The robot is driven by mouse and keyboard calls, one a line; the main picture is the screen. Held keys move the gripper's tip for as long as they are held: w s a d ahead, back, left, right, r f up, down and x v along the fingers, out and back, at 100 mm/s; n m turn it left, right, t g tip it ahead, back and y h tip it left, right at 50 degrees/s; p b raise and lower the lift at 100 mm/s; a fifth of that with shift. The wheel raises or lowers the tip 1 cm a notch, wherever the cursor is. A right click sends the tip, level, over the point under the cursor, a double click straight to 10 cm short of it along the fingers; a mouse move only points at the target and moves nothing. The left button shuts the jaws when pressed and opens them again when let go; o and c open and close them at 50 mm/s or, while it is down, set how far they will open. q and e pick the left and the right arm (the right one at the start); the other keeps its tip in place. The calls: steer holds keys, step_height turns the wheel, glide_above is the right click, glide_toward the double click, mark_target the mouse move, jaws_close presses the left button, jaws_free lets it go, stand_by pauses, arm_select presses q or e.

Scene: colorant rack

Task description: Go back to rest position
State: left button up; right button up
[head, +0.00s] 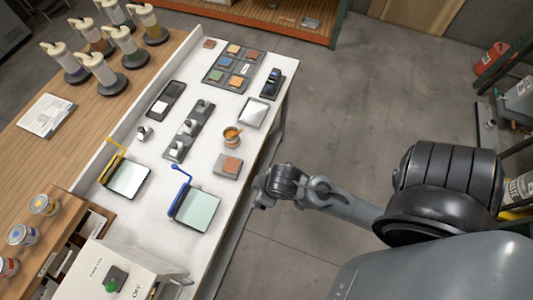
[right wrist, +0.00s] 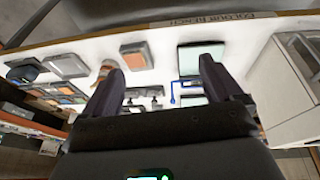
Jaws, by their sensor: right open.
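My right arm comes in from the right in the head view. Its gripper (head: 262,190) is just off the right edge of the white bench (head: 158,217). In the right wrist view the right gripper (right wrist: 162,78) has its two dark fingers wide apart, with nothing held between them. The bench top and its items show beyond the fingers. My left gripper is in neither view.
Near the gripper, the bench carries a cup of orange colorant (head: 231,137), a grey pad with a brown tile (head: 229,166) and a blue-handled panel (head: 196,208). A rack of colour tiles (head: 219,75) stands farther back. Open floor (head: 352,100) lies right of the bench.

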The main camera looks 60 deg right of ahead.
steer(key=shift+s+a+r, duration=0.3)
steer(key=shift+s+r, duration=0.15)
steer(key=shift+s, duration=0.15)
steer(key=shift+s+a+r, duration=0.3)
steer(key=shift+s+r, duration=0.1)
steer(key=shift+s, duration=0.2)
steer(key=shift+r+p, duration=0.35)
